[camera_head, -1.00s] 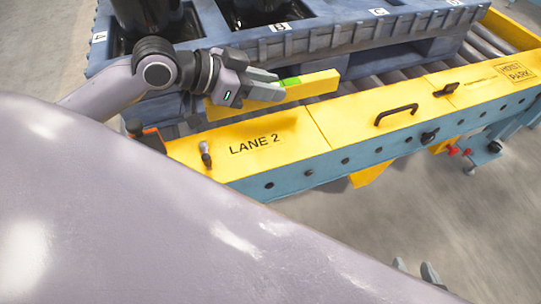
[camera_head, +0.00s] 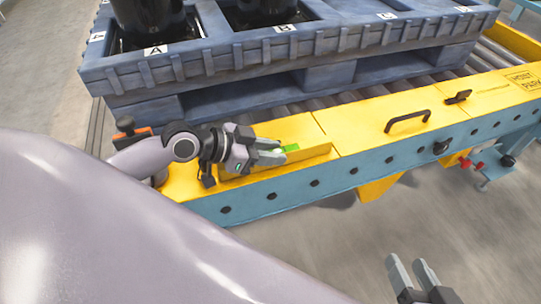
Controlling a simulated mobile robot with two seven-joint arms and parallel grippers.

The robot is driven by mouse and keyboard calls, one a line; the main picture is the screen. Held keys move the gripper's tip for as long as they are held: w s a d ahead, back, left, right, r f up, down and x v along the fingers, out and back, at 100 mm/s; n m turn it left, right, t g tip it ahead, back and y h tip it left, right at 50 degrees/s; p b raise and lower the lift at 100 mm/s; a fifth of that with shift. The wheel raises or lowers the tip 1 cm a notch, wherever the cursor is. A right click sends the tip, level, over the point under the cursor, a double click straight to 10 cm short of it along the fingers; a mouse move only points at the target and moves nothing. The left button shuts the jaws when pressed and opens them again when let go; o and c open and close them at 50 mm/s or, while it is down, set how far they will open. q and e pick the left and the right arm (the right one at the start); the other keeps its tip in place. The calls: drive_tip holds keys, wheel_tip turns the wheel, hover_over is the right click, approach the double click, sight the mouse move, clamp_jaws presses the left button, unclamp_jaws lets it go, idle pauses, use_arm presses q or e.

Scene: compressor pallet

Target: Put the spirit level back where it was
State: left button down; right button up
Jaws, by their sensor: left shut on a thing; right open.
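The spirit level (camera_head: 309,157) is a yellow bar with a green vial. It is low over the yellow top of the LANE 2 conveyor side (camera_head: 360,125), along its front edge. I cannot tell whether it touches the surface. My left gripper (camera_head: 276,155) is shut on it near the green vial, and the fingers and wrist hide part of the bar. My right gripper (camera_head: 413,272) is open and empty at the bottom right, over the floor and away from the conveyor.
A blue pallet (camera_head: 220,62) with black cylinders stands behind on the rollers. A black handle (camera_head: 408,121) and a black latch (camera_head: 458,97) stick up from the yellow top to the right. A small orange-topped device (camera_head: 130,133) is at the left end.

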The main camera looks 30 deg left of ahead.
use_arm(q)
drive_tip(key=shift+f, duration=0.1)
drive_tip(key=c, duration=1.3)
unclamp_jaws()
drive_tip(key=shift+f, duration=0.15)
drive_tip(key=o, duration=0.5)
drive_tip(key=shift+c, duration=0.2)
